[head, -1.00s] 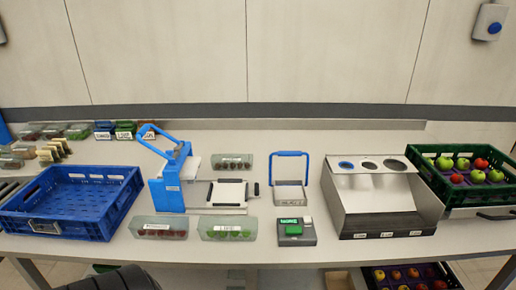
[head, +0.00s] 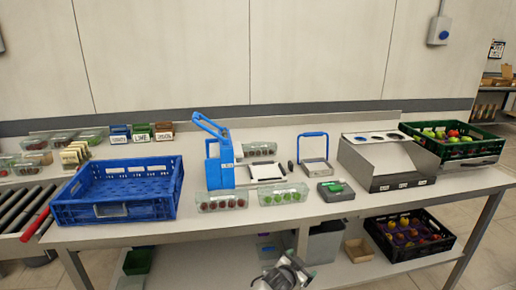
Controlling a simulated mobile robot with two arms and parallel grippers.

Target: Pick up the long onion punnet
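A clear punnet of dark reddish round produce (head: 223,201) lies at the table's front edge, left of a clear punnet of green produce (head: 283,194). Another clear punnet of dark produce (head: 260,149) lies behind the blue-handled device. Their labels are too small to read, so I cannot tell which holds onions. More clear punnets (head: 62,138) stand at the far left. One grey gripper (head: 285,276), seemingly my right, shows at the bottom edge, below and apart from the table; its fingers are unclear. My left gripper is not in view.
An empty blue crate (head: 120,192) stands left on the table (head: 400,203), beside a roller conveyor (head: 22,212). A blue-handled device (head: 219,165), small scale (head: 335,191) and steel bin unit (head: 388,163) fill the middle and right. A green apple crate (head: 452,150) stands far right.

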